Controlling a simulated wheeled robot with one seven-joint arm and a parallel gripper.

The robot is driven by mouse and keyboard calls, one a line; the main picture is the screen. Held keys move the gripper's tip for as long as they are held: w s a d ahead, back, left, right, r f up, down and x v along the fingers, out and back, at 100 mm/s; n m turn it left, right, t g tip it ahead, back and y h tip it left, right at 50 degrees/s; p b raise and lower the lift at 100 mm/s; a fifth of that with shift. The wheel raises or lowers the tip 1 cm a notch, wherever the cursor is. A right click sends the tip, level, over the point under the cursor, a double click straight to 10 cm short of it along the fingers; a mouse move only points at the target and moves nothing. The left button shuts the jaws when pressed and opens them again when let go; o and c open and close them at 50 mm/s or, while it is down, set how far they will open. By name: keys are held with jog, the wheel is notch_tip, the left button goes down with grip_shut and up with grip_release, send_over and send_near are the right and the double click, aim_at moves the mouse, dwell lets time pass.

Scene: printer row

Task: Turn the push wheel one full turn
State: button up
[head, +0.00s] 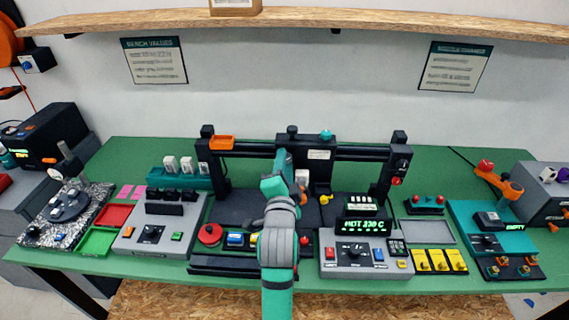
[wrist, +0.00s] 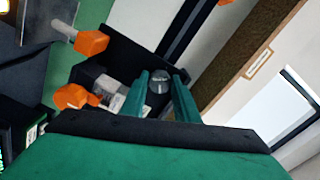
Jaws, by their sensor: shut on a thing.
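My gripper (head: 282,156) reaches up to the left side of the black print head carriage (head: 319,172) on the printer's crossbar. In the wrist view the two green fingers of my gripper (wrist: 160,92) stand on either side of a small dark grey round part, which I take for the push wheel (wrist: 158,78). The fingers are shut on it. Its face shows a pale mark too small to read. In the head view my arm and gripper hide the wheel, so its turn angle cannot be told.
The crossbar (head: 248,149) runs left and right of my gripper. Orange parts (wrist: 91,42) lie left of the fingers in the wrist view. A control box with a lit display (head: 363,225) stands right of my arm. A wooden shelf (head: 400,21) hangs above.

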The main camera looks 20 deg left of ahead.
jog(key=m, duration=1.2)
jog(key=shift+m, duration=0.3)
dwell(0.4)
jog(key=o, duration=1.1)
jog(key=shift+r, duration=0.1)
jog(key=shift+d, duration=0.1)
